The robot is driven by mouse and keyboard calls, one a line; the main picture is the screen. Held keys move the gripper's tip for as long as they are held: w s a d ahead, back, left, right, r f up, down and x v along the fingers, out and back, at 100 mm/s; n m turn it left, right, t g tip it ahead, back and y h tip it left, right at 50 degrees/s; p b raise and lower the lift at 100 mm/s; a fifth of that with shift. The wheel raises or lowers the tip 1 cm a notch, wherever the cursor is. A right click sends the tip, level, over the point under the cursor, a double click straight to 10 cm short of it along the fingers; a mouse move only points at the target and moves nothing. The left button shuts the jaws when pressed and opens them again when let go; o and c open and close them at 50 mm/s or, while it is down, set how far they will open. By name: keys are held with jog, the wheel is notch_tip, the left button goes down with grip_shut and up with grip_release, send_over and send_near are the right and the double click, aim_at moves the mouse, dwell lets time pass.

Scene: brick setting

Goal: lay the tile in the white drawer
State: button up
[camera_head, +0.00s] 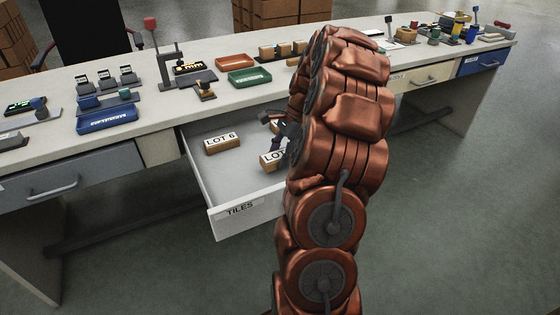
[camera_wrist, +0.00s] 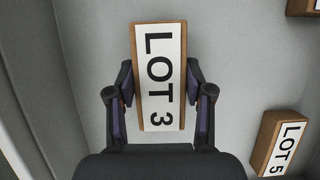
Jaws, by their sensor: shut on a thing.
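The tile marked LOT 3 (camera_wrist: 158,75), a wooden block with a white label, lies between the fingers of my gripper (camera_wrist: 159,88) in the wrist view, with a finger against each long side. In the head view my gripper (camera_head: 280,127) is low in the open white drawer (camera_head: 238,213), which is labelled TILES; my arm partly hides it. A tile marked LOT 6 (camera_head: 223,142) lies in the drawer. Another tile (camera_head: 271,160) has its number hidden behind my arm; I cannot tell whether it is the held one. The pale surface under LOT 3 is close.
A tile marked LOT 5 (camera_wrist: 282,143) lies at the lower right of the wrist view, and another tile (camera_wrist: 303,6) is cut off at the top right. A blue tray (camera_head: 107,119), a green tray (camera_head: 250,77) and several small things stand on the bench above the drawer.

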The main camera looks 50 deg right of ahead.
jog(key=shift+f, duration=1.05)
jog(key=o, duration=1.2)
jog(key=shift+f, duration=0.1)
jog(key=shift+o, duration=0.2)
jog(key=p+v, duration=0.2)
jog(key=v, duration=1)
jog(key=shift+a, duration=0.1)
